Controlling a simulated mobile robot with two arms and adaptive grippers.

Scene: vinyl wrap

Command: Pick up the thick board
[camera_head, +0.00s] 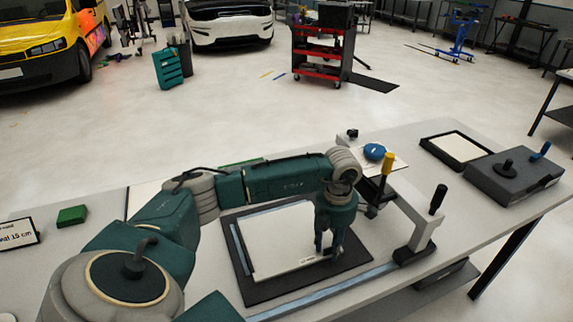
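A white board (275,240) with a small dark label near its lower right lies on a black mat (262,292) on the table. I take it for the thick board, but its thickness is hard to judge here. My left gripper (328,252) points down at the board's right part. Its two fingertips are at the board's surface or edge; whether they touch or pinch it cannot be told. The gripper and my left arm hide the board's right edge and part of its far side. My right gripper is not in view.
A grey fixture with a yellow handle (387,163) and a black-knobbed post (437,200) stands just right of the mat. A blue disc (374,151) is behind it. A dark box (513,178) and black tray (427,146) lie far right; a green block (72,215) is left.

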